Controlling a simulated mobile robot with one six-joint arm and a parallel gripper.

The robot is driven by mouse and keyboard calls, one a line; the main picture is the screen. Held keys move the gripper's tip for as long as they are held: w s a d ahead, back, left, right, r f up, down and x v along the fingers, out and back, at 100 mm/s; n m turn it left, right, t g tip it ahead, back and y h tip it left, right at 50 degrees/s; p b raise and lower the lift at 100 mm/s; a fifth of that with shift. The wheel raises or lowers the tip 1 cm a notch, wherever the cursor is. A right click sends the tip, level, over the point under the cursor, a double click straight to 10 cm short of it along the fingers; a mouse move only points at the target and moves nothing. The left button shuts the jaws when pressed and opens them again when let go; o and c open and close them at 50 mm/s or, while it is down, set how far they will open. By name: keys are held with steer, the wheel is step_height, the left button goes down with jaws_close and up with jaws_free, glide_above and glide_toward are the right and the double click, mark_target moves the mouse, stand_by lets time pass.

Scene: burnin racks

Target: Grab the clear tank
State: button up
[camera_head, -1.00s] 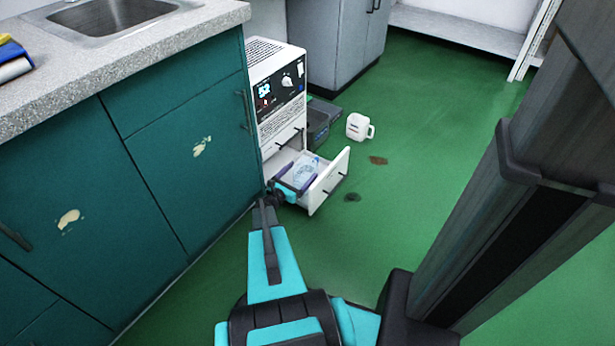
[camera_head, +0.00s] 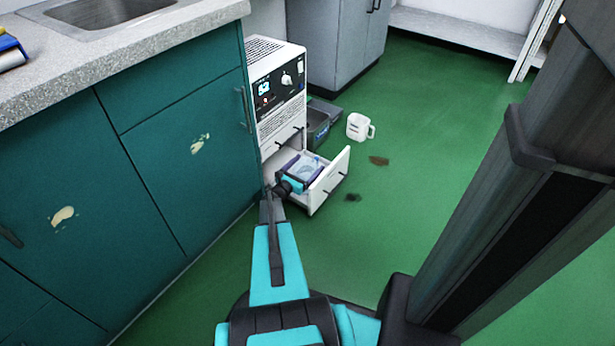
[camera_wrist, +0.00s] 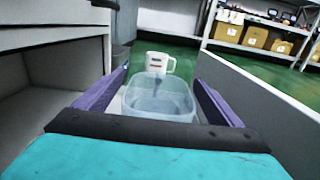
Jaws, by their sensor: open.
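The clear tank (camera_wrist: 158,98) is a see-through tub with a bluish tint. It sits in the open white drawer at the bottom of the white machine, and it also shows in the head view (camera_head: 308,166). My gripper (camera_wrist: 158,88) is open, with one purple finger on each side of the tank. The fingers reach down into the drawer (camera_head: 331,181) around the tank. I cannot tell whether either finger touches it. The tank's near lower part is hidden behind my gripper's body.
The white machine (camera_head: 277,95) with a control panel stands beside green cabinets (camera_head: 185,140). A white jug (camera_head: 358,127) stands on the green floor beyond the drawer, near a dark grey bin (camera_head: 318,125). Dark stains (camera_head: 378,160) mark the floor. Open floor lies to the right.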

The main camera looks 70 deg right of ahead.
steer(key=c, duration=2.2)
steer(key=shift+r, duration=0.35)
steer(key=shift+r+p, duration=1.8)
steer(key=shift+r, duration=2.8)
steer(key=shift+r, duration=0.1)
